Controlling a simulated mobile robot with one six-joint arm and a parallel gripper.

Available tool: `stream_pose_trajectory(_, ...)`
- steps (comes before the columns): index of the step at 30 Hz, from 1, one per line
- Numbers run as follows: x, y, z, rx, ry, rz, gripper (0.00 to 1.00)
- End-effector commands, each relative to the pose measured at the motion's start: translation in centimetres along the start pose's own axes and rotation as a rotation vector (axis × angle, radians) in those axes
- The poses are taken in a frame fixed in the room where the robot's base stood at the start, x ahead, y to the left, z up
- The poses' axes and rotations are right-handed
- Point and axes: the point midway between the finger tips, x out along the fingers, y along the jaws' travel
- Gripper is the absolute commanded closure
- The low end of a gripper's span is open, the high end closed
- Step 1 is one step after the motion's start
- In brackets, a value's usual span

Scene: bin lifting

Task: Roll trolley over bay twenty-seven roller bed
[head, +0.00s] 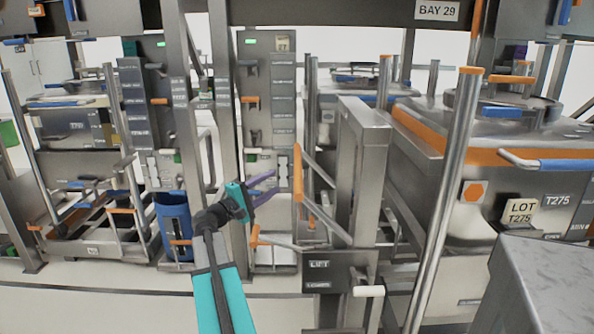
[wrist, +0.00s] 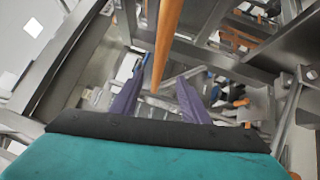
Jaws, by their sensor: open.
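A grey steel lift trolley (head: 362,150) stands right of centre in the head view, with a tall mast and a panel (head: 338,271) marked LIFT and LOWER. A sloping orange handle bar (head: 305,190) is on its left side. My gripper (head: 277,183), with purple fingers, is open just left of this bar. In the wrist view the orange bar (wrist: 168,40) comes down from the top between the open fingers of my gripper (wrist: 160,76). I cannot tell whether they touch. No bay twenty-seven label is readable, and I cannot make out its roller bed.
A large steel bin (head: 475,200) with an orange rim and tag LOT T275 fills the right side. A blue holder (head: 175,225) stands left of my arm. Steel posts crowd the middle; pale floor (head: 130,305) is clear at lower left.

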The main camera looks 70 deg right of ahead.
Motion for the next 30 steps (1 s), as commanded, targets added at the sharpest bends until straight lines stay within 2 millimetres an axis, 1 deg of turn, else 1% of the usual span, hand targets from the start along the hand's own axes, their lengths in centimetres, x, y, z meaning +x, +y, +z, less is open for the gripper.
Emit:
stream_pose_trajectory(5, 0.7, 0.0, 0.0, 0.000, -0.001, -0.001, 0.58)
stream_pose_trajectory(11, 2.7, 0.0, 0.0, 0.000, -0.002, -0.001, 0.58)
stream_pose_trajectory(30, 11.7, 0.0, 0.0, 0.000, -0.002, -0.001, 0.58)
